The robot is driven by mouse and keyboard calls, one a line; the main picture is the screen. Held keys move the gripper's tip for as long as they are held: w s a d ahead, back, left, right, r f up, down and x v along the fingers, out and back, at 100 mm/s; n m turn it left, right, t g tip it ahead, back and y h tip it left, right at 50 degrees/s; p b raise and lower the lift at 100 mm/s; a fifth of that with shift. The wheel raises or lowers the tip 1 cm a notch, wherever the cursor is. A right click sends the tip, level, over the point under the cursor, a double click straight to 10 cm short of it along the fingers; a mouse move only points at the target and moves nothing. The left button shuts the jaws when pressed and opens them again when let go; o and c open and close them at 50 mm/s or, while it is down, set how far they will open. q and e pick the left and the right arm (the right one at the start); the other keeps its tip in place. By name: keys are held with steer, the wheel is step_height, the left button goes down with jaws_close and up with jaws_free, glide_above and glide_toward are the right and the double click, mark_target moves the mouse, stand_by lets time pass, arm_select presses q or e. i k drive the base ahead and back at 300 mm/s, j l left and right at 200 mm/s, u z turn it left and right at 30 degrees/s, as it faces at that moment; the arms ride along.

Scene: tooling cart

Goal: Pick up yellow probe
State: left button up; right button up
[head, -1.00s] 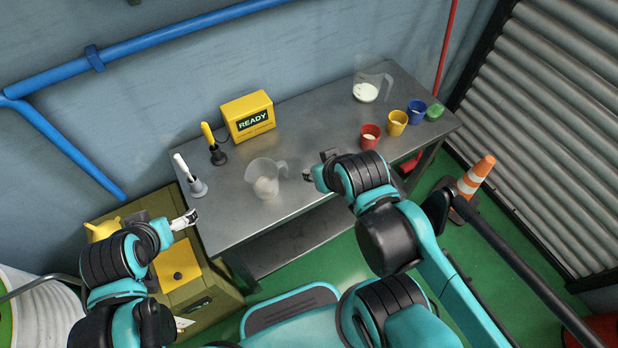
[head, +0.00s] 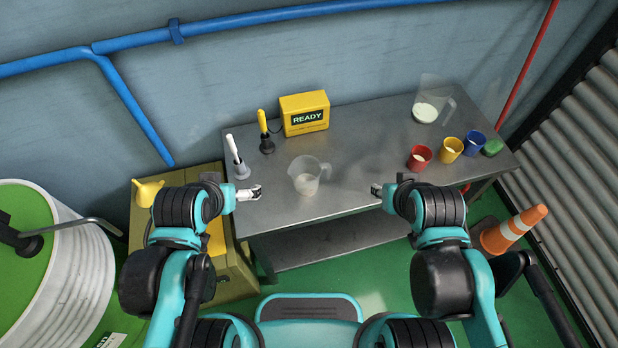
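The yellow probe (head: 262,122) stands upright in a dark holder (head: 267,146) at the back left of the metal table, just left of the yellow READY box (head: 304,113). My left gripper (head: 256,192) is over the table's left front part, in front of the probe and apart from it. It looks empty; its finger gap is too small to judge. My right gripper (head: 376,190) is over the table's front edge, right of the clear jug, and looks empty. Its finger gap is also unclear.
A white probe (head: 233,149) stands in a grey holder left of the yellow probe. A clear jug (head: 306,176) stands between my grippers. Red (head: 419,157), yellow (head: 450,149) and blue (head: 474,143) cups and another jug (head: 430,105) stand at the right. The table's middle is mostly clear.

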mark_target(261, 114)
steer(key=j+z, duration=0.15)
steer(key=z, duration=0.25)
steer(key=j+z, duration=0.15)
steer(key=z, duration=0.25)
steer(key=k+j+z, duration=0.15)
steer(key=z, duration=0.25)
